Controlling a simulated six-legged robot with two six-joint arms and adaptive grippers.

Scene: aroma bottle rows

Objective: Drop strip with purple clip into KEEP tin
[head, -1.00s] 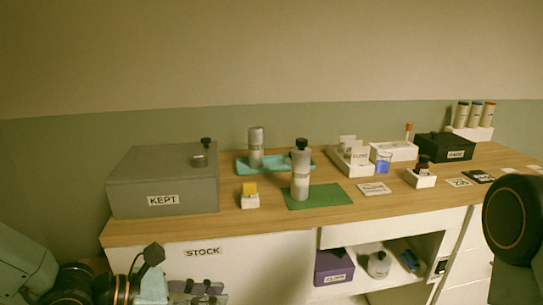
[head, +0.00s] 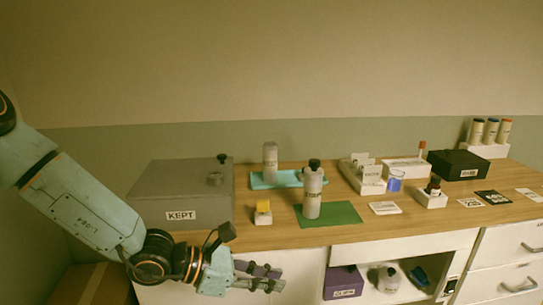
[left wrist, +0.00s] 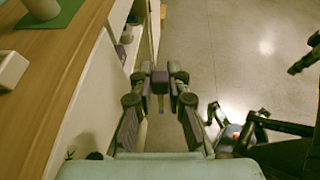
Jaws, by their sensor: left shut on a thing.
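My left gripper (head: 268,280) is in front of the counter's front face, below the worktop edge. A grey box-shaped tin (head: 185,190) labelled KEPT stands at the left end of the worktop, above and left of the gripper. A small grey round piece with a black knob shows on its top. My right gripper is not in view.
A yellow-topped block (head: 263,213), a bottle (head: 313,192) on a green mat (head: 345,213) and a teal tray (head: 262,181) stand right of the tin. A blue beaker (head: 395,181) and a black box (head: 458,165) are further right. A purple box (head: 343,283) sits on the shelf below.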

